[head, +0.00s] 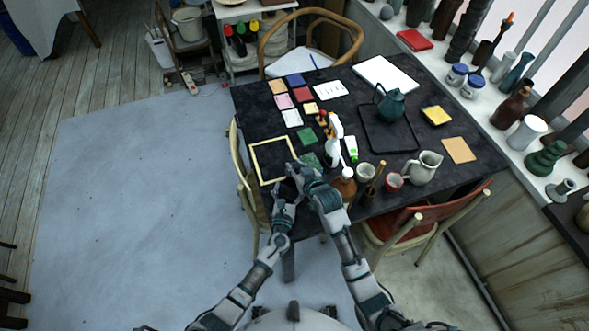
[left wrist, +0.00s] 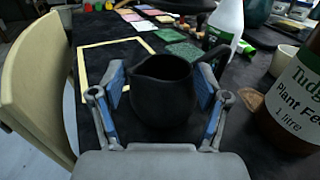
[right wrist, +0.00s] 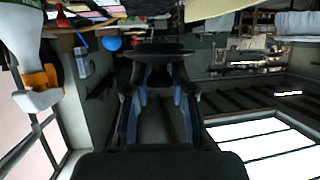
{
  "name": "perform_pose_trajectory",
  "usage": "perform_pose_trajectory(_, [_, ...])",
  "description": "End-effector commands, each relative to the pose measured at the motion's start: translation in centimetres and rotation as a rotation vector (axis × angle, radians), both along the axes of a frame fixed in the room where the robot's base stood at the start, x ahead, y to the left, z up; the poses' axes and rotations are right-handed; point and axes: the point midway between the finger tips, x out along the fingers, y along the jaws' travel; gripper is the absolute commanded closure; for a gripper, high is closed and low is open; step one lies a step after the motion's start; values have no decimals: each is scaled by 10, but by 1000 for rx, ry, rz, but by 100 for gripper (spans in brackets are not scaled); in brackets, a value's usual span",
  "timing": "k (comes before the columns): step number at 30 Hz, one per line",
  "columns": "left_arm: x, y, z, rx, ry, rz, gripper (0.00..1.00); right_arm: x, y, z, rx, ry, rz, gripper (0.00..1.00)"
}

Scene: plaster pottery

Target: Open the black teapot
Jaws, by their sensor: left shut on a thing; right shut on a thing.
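The black teapot (left wrist: 162,95) stands on the dark table in the left wrist view. In the head view the left gripper (head: 286,190) is at the table's near edge and mostly hides the pot. My right gripper (head: 299,173), just above it, is shut on a dark, flat, round lid (right wrist: 155,50), seen edge-on in the right wrist view (right wrist: 158,92).
A spray bottle (head: 333,140), a brown bottle (head: 345,186) and a cream jug (head: 424,168) stand to the right. A yellow frame (head: 262,148) lies at left. A teal teapot (head: 391,105) sits on a black tray (head: 388,143). Chairs flank the table.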

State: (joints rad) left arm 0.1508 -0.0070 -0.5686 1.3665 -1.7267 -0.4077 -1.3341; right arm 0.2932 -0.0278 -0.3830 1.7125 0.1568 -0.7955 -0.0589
Motion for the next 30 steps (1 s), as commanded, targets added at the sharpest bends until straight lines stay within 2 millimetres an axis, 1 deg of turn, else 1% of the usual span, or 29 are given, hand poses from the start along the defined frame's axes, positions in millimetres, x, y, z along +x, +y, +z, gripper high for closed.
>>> perform_pose_trajectory(1, [-3, -2, -8, 2, 14, -8, 88, 0, 0, -1, 0, 0, 0, 100])
perform_pose_trajectory(2, [-3, -2, -8, 2, 14, -8, 88, 0, 0, -1, 0, 0, 0, 100])
perform_pose_trajectory(3, [-3, -2, -8, 2, 15, -9, 18, 0, 0, -1, 0, 0, 0, 100])
perform_pose_trajectory(5, [-3, -2, -7, 2, 13, -8, 3, 0, 0, -1, 0, 0, 0, 100])
perform_pose_trajectory(6, [-3, -2, -6, 2, 11, -7, 0, 0, 0, -1, 0, 0, 0, 100])
perform_pose_trajectory(15, [-3, 0, -2, 0, 3, -3, 0, -1, 1, 1, 0, -2, 0, 100])
perform_pose_trajectory(17, [-5, 0, -2, 0, 3, -3, 0, -1, 1, 1, 0, -2, 0, 100])
perform_pose_trajectory(19, [-11, 1, -3, 0, 4, -3, 0, -1, 1, 1, 0, -1, 0, 100])
perform_pose_trajectory(23, [-35, 5, -3, -2, 5, -3, 0, -1, 1, 0, 0, -1, 0, 100])
perform_pose_trajectory(27, [-67, 9, -4, -1, 7, -5, 0, -1, 1, 1, 0, -2, 0, 100])
perform_pose_trajectory(30, [-87, 13, -4, 0, 8, -4, 0, -1, 1, 0, 0, -1, 0, 100])
